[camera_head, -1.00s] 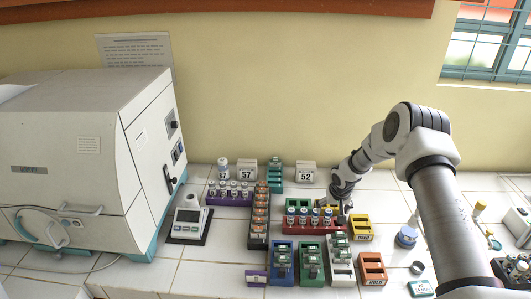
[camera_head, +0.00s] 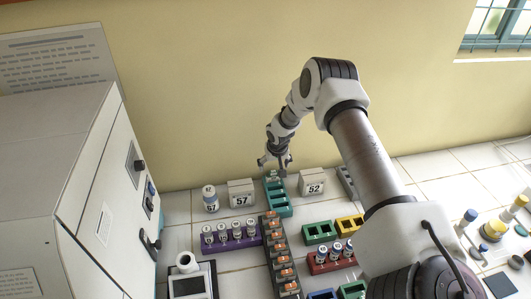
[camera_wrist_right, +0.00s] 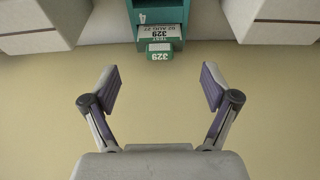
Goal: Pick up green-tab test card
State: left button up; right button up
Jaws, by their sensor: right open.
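The green-tab test card (camera_wrist_right: 160,48) shows at the top middle of the right wrist view, its green end marked 329. It sits in the end slot of a teal rack (camera_head: 279,198), which also shows in the wrist view (camera_wrist_right: 144,6). In the head view the card (camera_head: 272,177) is small at the rack's far end, partly hidden by my right gripper (camera_head: 275,165). My right gripper is open and empty, its spread fingers (camera_wrist_right: 161,86) on either side of the card's line but apart from it. My left gripper is not in view.
White blocks marked 57 (camera_head: 241,194) and 52 (camera_head: 312,186) flank the teal rack closely. A purple vial rack (camera_head: 231,245), a long dark rack of orange-tabbed items (camera_head: 272,232) and a red vial rack (camera_head: 322,266) stand nearer. The incubator (camera_head: 60,190) is at left.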

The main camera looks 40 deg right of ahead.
aim_at(274, 172)
jog(key=shift+s+f, duration=0.25)
jog(key=shift+f, duration=0.3)
jog(key=shift+s+f, duration=0.25)
jog(key=shift+f, duration=0.3)
jog(key=f+b, duration=0.1)
jog(key=w+f+b, duration=0.2)
jog(key=shift+w+d+f, duration=0.15)
jog(key=shift+d+f, duration=0.15)
jog(key=shift+f, duration=0.1)
jog(key=shift+r, duration=0.15)
jog(key=shift+a+r, duration=0.1)
jog(key=shift+r, duration=0.15)
jog(key=shift+s+r, duration=0.15)
jog(key=shift+s, duration=0.2)
jog(key=shift+c, duration=1.4)
jog(key=shift+s, duration=0.1)
jog(key=c, duration=0.6)
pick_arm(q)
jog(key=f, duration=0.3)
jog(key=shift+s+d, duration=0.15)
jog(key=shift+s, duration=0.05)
pick_arm(e)
jog(key=shift+c, duration=0.6)
